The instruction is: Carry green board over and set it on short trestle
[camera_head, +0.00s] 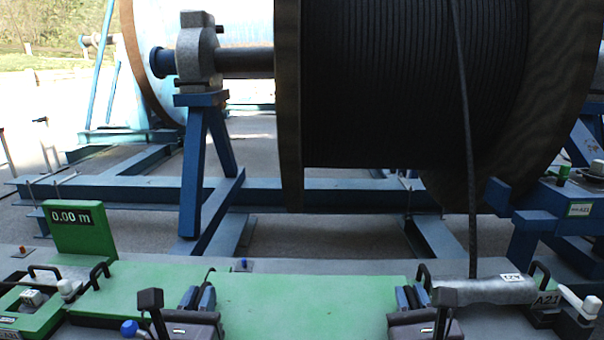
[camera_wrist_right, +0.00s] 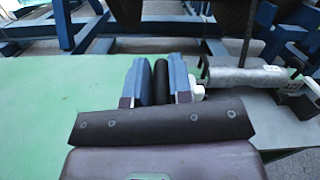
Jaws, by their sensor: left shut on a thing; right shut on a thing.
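The green board (camera_head: 318,300) is a flat panel that spans the bottom middle of the head view, between my grippers. It also fills the left of the right wrist view (camera_wrist_right: 60,110). My left gripper (camera_head: 200,293) is shut at its left end, on what looks like a black handle. My right gripper (camera_head: 409,294) is shut at its right end; in the right wrist view its blue fingers (camera_wrist_right: 161,80) close around a black bar-like handle (camera_wrist_right: 161,85). The board's near edge is cut off. I cannot make out the short trestle, nor tell whether the board is lifted.
A large black cable reel (camera_head: 390,90) stands behind on blue frames (camera_head: 205,150). A green meter reading 0.00 m (camera_head: 75,228) stands left. A grey cylinder (camera_head: 485,291) under the hanging cable (camera_head: 467,150) sits close right of my right gripper.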

